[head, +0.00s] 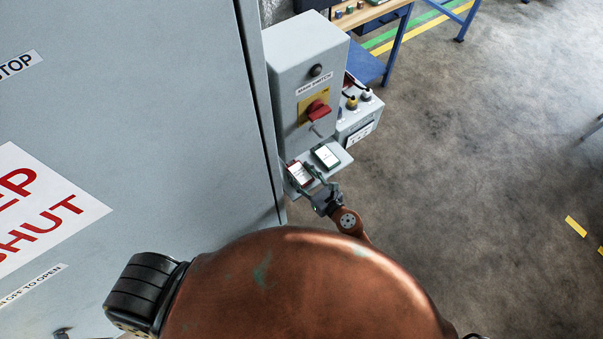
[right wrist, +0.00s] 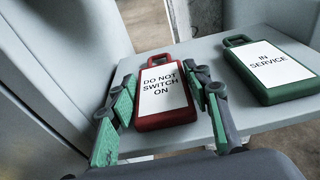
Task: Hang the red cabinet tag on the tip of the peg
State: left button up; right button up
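The red cabinet tag (right wrist: 163,98), with a white label reading "DO NOT SWITCH ON" and a loop at its far end, lies on a small grey shelf (right wrist: 228,112). In the head view the tag (head: 300,174) is partly covered by my right gripper (head: 307,176). In the right wrist view my right gripper (right wrist: 160,76) has one finger on each side of the tag, close to its edges; firm contact on both sides does not show. A short grey peg (head: 315,130) seems to stick out of the switch box below the red switch. My left gripper is not in view.
A green "IN SERVICE" tag (right wrist: 272,70) lies on the shelf to the right. The grey switch box (head: 290,85) with its red rotary switch (head: 318,110) stands above the shelf. A large cabinet door (head: 170,130) is close on the left. Open floor lies right.

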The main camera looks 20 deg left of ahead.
jog(key=o, duration=0.4)
jog(key=shift+c, duration=0.2)
